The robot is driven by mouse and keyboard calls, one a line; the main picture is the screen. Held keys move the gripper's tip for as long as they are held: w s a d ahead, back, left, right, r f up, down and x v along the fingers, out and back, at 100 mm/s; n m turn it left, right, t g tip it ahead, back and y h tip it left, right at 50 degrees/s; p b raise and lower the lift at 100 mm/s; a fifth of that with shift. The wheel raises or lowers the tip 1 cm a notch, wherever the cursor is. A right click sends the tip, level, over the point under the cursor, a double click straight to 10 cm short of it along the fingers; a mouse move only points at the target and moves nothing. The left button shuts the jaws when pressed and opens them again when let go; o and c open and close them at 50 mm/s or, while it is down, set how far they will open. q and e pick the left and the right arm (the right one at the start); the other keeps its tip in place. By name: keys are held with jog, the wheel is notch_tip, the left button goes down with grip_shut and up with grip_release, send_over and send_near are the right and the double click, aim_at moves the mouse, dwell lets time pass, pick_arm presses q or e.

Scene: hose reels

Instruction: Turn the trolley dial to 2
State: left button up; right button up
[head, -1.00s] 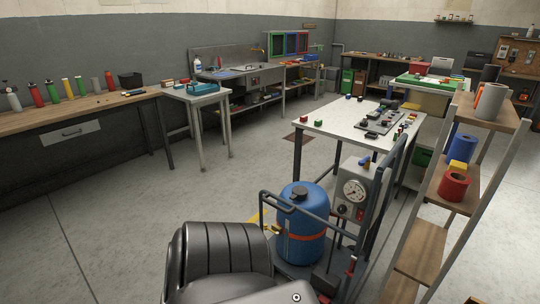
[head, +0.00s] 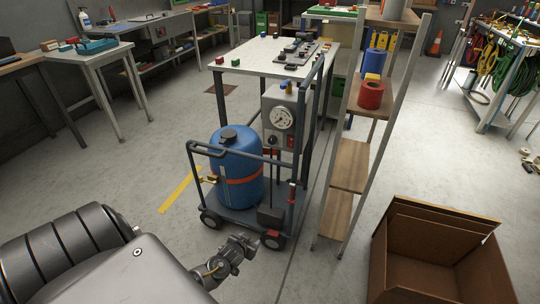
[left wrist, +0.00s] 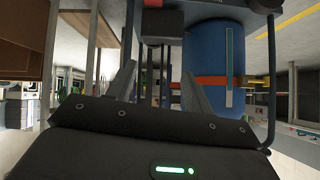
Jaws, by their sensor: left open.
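The trolley (head: 228,211) stands in the middle of the head view with a blue tank (head: 238,160) and a grey control box (head: 279,104). The box has a round white gauge (head: 282,118). A small dark knob (head: 272,141), apparently the dial, is below it; its setting is too small to read. My left gripper (head: 250,246) is low in front of the trolley base, well below the knob. In the left wrist view its fingers (left wrist: 157,82) are apart and empty, with the blue tank (left wrist: 207,65) beyond. My right gripper is out of view.
A wooden shelf (head: 350,165) stands close to the trolley's right side. An open cardboard box (head: 430,215) is on the floor at right. A white-topped workbench (head: 262,57) is behind the trolley. The floor left of the trolley is clear.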

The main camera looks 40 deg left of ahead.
pick_arm(q)
jog(key=w+a+r+n+t+y+b, duration=0.1)
jog(key=w+a+r+t+b, duration=0.1)
jog(key=w+r, duration=0.4)
jog(key=w+a+r+n+t+y+b, duration=0.15)
jog(key=w+r, duration=0.25)
jog(key=r, duration=0.5)
jog(key=n+t+b, duration=0.2)
jog(key=n+t, duration=0.1)
jog(key=t, duration=0.1)
send_near(272, 142)
jog(key=shift+m, duration=0.35)
jog(key=b+x, duration=0.1)
jog(key=x, duration=0.6)
jog(key=shift+w+a, duration=0.25)
jog(key=shift+w, duration=0.05)
jog(key=shift+w+a, duration=0.15)
jog(key=shift+w, duration=0.3)
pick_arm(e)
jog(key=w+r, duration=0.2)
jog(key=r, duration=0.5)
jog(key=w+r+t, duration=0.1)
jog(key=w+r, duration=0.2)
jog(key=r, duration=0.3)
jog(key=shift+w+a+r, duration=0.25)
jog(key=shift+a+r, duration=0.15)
